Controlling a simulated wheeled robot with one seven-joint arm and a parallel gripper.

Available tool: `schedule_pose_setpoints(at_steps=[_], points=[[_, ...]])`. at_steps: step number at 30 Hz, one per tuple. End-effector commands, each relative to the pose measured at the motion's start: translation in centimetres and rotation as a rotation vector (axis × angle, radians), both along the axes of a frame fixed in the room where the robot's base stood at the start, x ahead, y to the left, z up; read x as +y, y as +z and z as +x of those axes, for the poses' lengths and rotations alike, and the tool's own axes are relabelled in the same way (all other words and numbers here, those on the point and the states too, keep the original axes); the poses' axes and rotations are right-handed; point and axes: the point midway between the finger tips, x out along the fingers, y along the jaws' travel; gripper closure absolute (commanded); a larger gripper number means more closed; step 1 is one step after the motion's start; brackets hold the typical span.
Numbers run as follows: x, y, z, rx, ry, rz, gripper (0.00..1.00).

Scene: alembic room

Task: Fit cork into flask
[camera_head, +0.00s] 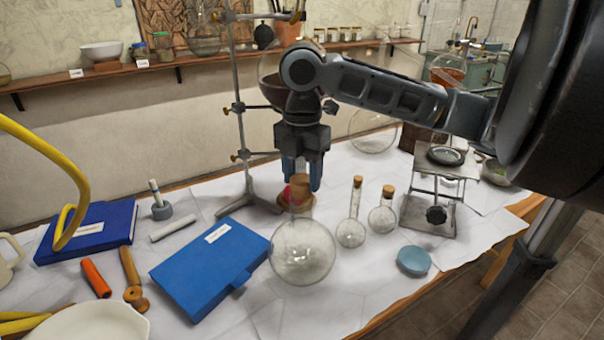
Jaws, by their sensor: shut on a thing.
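A large round clear glass flask (302,252) stands on the white-covered table in the middle of the view, its narrow neck pointing up. My gripper (301,180) is directly above the flask, pointing down, with blue fingers on either side of a brown cork (300,187). It is shut on the cork. The cork appears upright and in line with the neck. The neck's rim is hard to make out against a brown and red thing behind it, so I cannot tell whether the cork touches or enters the neck.
Two smaller corked flasks (351,230) (382,218) stand close on the right. A metal stand (243,130) rises behind on the left. A blue folder (210,265) lies left, a blue round lid (413,261) right, and a lab jack (430,214) farther right.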

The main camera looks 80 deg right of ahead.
Motion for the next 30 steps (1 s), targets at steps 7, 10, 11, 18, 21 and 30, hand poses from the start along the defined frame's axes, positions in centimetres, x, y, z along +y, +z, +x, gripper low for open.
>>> schedule_pose_setpoints(at_steps=[7, 10, 11, 18, 21, 30], points=[[0.0, -0.3, 0.0, 0.000, 0.000, 0.000, 0.73], [0.0, -0.4, 0.0, 0.000, 0.000, 0.000, 0.73], [0.0, -0.4, 0.0, 0.000, 0.000, 0.000, 0.73], [0.0, -0.7, 0.0, 0.000, 0.000, 0.000, 0.73], [0.0, -0.8, 0.0, 0.000, 0.000, 0.000, 0.73], [0.0, -1.1, 0.0, 0.000, 0.000, 0.000, 0.73]])
